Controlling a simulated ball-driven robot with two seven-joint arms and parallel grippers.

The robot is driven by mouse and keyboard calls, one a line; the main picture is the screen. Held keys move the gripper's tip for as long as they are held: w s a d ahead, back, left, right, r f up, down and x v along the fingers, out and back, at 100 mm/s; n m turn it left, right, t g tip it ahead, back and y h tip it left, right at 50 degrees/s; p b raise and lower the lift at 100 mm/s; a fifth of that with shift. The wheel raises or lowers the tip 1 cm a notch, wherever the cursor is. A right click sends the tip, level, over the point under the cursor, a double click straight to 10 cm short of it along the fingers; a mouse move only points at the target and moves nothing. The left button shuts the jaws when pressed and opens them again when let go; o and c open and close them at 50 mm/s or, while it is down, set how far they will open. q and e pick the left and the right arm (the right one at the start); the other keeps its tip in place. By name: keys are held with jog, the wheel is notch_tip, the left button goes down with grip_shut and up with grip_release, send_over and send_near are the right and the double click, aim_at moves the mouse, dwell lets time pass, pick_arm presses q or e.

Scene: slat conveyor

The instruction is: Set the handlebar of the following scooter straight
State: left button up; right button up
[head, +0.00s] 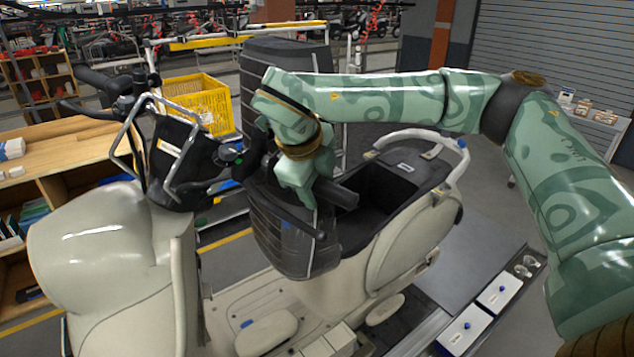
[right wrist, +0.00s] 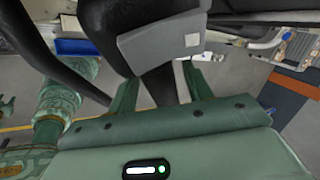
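A cream scooter (head: 115,245) stands in the middle of the head view. Its black handlebar is turned askew: one grip (head: 95,80) points to the upper left and the other side runs back toward my right gripper. A dark, ribbed seat-like part (head: 288,235) stands tilted over the body, beside an open black compartment (head: 385,190). My right gripper (head: 318,192) hangs above these, its fingertips partly hidden in the head view. In the right wrist view its green fingers (right wrist: 160,95) are apart with a dark bar (right wrist: 157,84) between them, and a pale gap shows on one side. My left gripper is out of view.
A yellow crate (head: 195,98) sits on a rack behind the handlebar. A wooden workbench (head: 70,145) stands at left. White boxes with blue knobs (head: 465,330) lie in a tray at lower right.

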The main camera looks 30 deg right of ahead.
jog(key=c, duration=0.8)
jog(key=shift+s+a+r+m+g+p, duration=0.2)
jog(key=shift+a+r+m+g+p, duration=0.15)
jog(key=shift+p, duration=0.35)
jog(key=shift+s+a+r, duration=0.1)
jog(key=shift+s+a, duration=0.1)
jog(key=shift+s+a+r+m+p, duration=0.15)
jog(key=shift+s+a+m+p, duration=0.1)
jog(key=shift+s+a+p, duration=0.25)
jog(key=shift+w, duration=0.1)
jog(key=shift+a+g, duration=0.1)
jog(key=shift+g, duration=0.15)
jog(key=shift+s+a+r+m+g+p, duration=0.25)
jog(key=shift+s+a+r+p, duration=0.15)
jog(key=shift+a+p, duration=0.2)
jog(key=shift+s+a+r+m+g+p, duration=0.25)
jog(key=shift+s+a+r+p, duration=0.1)
jog(key=shift+a+p, duration=0.25)
